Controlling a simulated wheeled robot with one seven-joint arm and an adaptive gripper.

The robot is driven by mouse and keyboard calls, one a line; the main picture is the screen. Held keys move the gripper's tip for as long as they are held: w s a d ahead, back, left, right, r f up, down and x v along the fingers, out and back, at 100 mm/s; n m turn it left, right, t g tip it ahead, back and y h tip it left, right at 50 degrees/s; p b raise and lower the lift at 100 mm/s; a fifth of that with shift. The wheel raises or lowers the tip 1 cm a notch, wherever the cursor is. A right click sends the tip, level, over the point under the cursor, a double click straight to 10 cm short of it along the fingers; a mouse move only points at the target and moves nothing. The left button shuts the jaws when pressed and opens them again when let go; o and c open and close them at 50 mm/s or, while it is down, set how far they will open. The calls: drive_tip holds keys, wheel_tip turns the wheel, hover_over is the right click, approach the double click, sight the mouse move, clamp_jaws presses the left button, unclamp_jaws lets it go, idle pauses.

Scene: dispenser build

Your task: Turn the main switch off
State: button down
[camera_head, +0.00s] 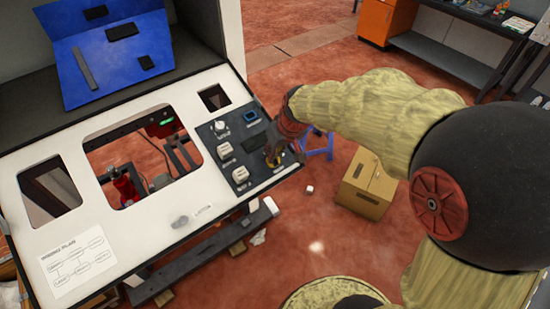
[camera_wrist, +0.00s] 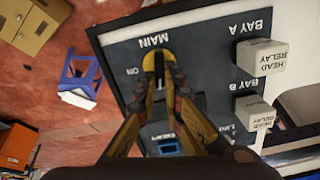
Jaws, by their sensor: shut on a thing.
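The main switch (camera_wrist: 149,62) has a yellow round base and a dark handle, on the dark control panel (camera_wrist: 205,55). The upside-down words MAIN and ON are printed beside it in the wrist view. My gripper (camera_wrist: 159,80) is shut on the handle, one finger on each side. The fingers hide part of the switch, so I cannot tell which position it is in. In the head view my gripper (camera_head: 276,155) is at the right side of the control panel (camera_head: 240,137), which sits on the white sloped console (camera_head: 150,229).
Two white HEAD RELAY blocks (camera_wrist: 262,57) stand on the panel beside the switch, under BAY labels. A blue-framed socket (camera_wrist: 169,147) is close to my fingers. A cardboard box (camera_head: 367,184) and a blue stool (camera_head: 318,146) stand on the red floor.

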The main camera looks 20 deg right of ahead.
drive_tip(key=shift+a+f+n+b, duration=0.1)
drive_tip(key=shift+n+b, duration=0.75)
drive_tip(key=shift+n, duration=0.25)
drive_tip(key=c, duration=1.9)
unclamp_jaws()
drive_tip(key=v, duration=1.2)
